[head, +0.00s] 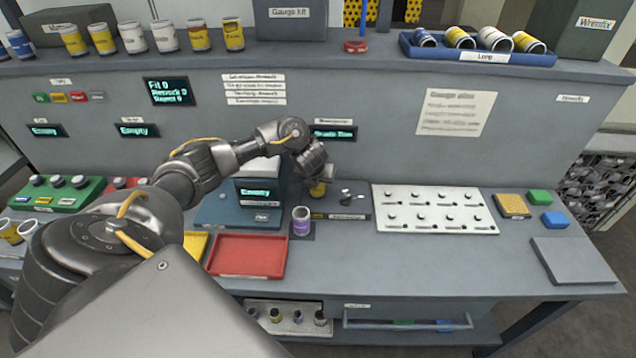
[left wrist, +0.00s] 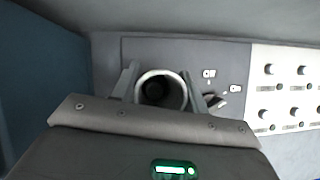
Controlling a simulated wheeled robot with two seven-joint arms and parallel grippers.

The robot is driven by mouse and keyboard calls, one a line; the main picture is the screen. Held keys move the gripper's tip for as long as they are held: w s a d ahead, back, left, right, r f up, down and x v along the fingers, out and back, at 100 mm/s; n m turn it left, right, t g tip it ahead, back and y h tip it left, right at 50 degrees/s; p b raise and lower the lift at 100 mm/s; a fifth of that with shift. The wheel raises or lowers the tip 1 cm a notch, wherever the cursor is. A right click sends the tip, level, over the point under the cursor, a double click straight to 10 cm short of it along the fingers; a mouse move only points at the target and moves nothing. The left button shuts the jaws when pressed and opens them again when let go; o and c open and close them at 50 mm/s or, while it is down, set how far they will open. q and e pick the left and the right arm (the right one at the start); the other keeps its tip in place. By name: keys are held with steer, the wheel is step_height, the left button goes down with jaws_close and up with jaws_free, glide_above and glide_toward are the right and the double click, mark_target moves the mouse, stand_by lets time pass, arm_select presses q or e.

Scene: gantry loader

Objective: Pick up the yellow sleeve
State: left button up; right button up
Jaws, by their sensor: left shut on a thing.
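The yellow sleeve (head: 317,190) stands upright at the back of the bench, beside the blue-grey machine with the "Empty" display. My left gripper (head: 318,178) reaches it from above and hides its upper part. In the left wrist view the sleeve (left wrist: 161,76) shows as a round open rim with a dark bore. The two fingers of my left gripper (left wrist: 161,92) are shut on it from both sides. I cannot tell whether the sleeve's bottom touches the dark base under it. My right gripper is in neither view.
A white pegged plate (head: 436,226) lies to the right, a red tray (head: 246,273) at front left. The blue-grey machine (head: 259,190) stands close left.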

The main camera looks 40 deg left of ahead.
arm_select(q)
steer(key=shift+r, duration=0.55)
steer(key=r, duration=0.2)
steer(key=s+r, duration=0.1)
steer(key=shift+d+r, duration=0.25)
steer(key=shift+r, duration=0.05)
steer(key=s+d+r+p, duration=0.2)
steer(key=s+r+p, duration=0.2)
steer(key=s, duration=0.2)
steer(key=s+d+r+p, duration=0.2)
steer(key=s+r+p, duration=0.2)
steer(key=s+p, duration=0.1)
steer(key=shift+s+d+r, duration=0.2)
steer(key=shift+s+d, duration=0.05)
steer(key=shift+s, duration=0.3)
steer(key=shift+r+p, duration=0.3)
steer(key=shift+r, duration=1.95)
